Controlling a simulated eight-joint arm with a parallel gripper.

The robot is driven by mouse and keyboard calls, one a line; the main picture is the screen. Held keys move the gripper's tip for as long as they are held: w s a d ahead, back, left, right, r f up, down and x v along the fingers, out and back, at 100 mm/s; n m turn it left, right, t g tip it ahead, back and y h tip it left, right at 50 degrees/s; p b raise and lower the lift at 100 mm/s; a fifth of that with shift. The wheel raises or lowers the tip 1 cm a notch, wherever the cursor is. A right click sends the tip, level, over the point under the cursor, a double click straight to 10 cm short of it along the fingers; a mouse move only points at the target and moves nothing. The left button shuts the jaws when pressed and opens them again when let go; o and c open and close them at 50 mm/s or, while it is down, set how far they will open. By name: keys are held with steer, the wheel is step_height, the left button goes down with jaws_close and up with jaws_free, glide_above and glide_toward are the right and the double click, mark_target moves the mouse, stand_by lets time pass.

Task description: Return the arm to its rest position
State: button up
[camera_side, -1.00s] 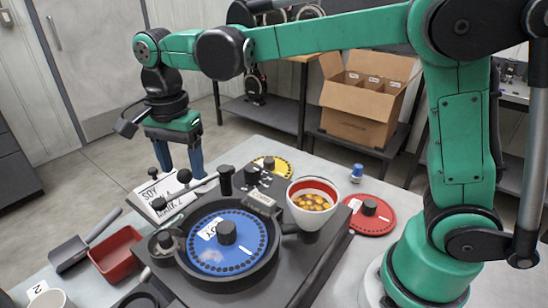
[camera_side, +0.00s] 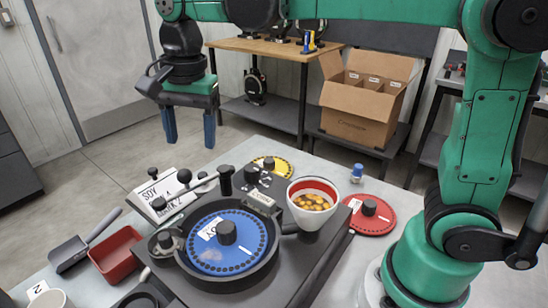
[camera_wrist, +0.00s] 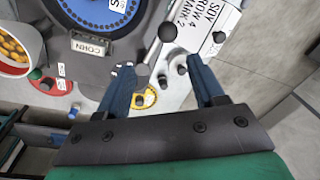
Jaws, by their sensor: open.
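My gripper (camera_side: 189,128) is open and empty, with its two blue fingers pointing down. In the side view it hangs in the air beyond the far left edge of the table, clear of the seed meter. In the wrist view the fingers (camera_wrist: 165,90) are spread apart with nothing between them. The seed meter (camera_side: 300,262) is a dark base holding a blue seed disc (camera_side: 250,258). A white bowl with a red inner rim (camera_side: 312,216), holding yellow-orange seeds, sits on its right side.
A yellow disc (camera_side: 284,166) and a red disc (camera_side: 380,226) lie on the table near a small blue-capped item (camera_side: 357,172). A label card (camera_side: 145,203), red tray (camera_side: 112,264) and scoop (camera_side: 68,256) are at left. A cardboard box (camera_side: 350,124) stands behind.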

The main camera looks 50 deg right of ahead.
steer(key=s+d+f+n+t, duration=0.2)
steer(key=s+n, duration=0.1)
steer(key=n, duration=0.1)
steer(key=s+d+f+n+t, duration=0.2)
steer(key=d+n, duration=0.1)
steer(key=n, duration=0.1)
steer(key=s+d+f+n+t, duration=0.2)
steer(key=s+n, duration=0.1)
steer(key=n, duration=0.1)
steer(key=shift+s+d+f, duration=0.3)
steer(key=shift+d+f, duration=0.05)
steer(key=shift+f, duration=0.05)
